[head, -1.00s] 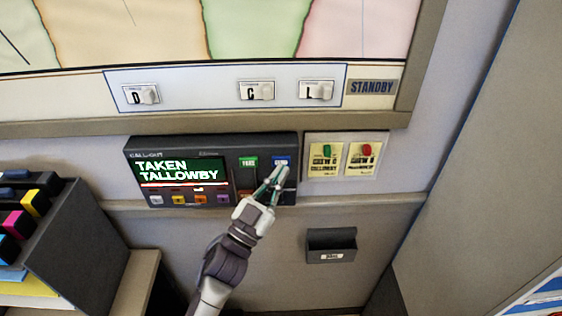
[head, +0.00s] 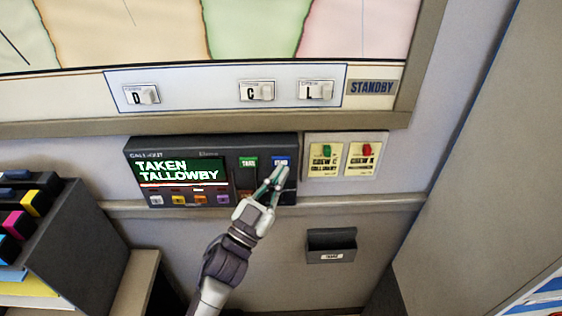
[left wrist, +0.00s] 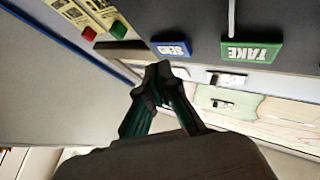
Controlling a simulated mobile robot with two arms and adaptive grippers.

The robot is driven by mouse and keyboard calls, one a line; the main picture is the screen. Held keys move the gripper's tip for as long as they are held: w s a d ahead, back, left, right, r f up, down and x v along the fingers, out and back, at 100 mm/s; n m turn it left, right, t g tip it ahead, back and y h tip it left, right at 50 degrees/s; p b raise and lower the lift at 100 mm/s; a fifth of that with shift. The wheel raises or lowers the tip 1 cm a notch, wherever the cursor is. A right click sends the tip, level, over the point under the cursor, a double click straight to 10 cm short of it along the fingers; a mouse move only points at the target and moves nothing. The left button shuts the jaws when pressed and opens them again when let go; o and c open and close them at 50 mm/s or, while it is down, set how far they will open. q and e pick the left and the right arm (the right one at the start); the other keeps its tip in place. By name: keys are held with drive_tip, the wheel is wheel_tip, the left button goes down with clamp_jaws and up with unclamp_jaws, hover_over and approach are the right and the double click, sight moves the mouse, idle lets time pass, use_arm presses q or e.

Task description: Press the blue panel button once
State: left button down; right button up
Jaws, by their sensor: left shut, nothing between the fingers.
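A dark call-out panel (head: 221,142) on the wall has a lit screen (head: 178,172) reading "TAKEN TALLOWBY". Its blue button (head: 281,160), marked SEND, is at the panel's upper right, beside the green TAKE button (head: 248,161). My left gripper (head: 279,172) is shut and empty, its tips just below the blue button in the head view. In the left wrist view the tips (left wrist: 158,70) appear close to the blue button (left wrist: 172,48); I cannot tell whether they touch it. The fingers hide part of the panel below it. My right gripper is not in view.
Two yellow cards (head: 325,166) with a green and a red tab hang right of the panel. A small dark wall tray (head: 331,252) is below them. A map board (head: 250,125) is above. A dark rack (head: 75,235) stands at the left.

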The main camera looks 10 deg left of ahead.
use_arm(q)
drive_tip(key=shift+w, duration=0.15)
drive_tip(key=shift+w+a, duration=0.1)
drive_tip(key=shift+w, duration=0.2)
drive_tip(key=shift+w+a, duration=0.1)
drive_tip(key=shift+w, duration=0.25)
idle(0.9)
drive_tip(key=shift+s, duration=0.15)
drive_tip(key=shift+s+d, duration=0.2)
drive_tip(key=shift+s, duration=0.45)
drive_tip(key=s, duration=0.2)
drive_tip(key=s+d+p, duration=0.1)
drive_tip(key=s, duration=0.2)
drive_tip(key=shift+d, duration=0.1)
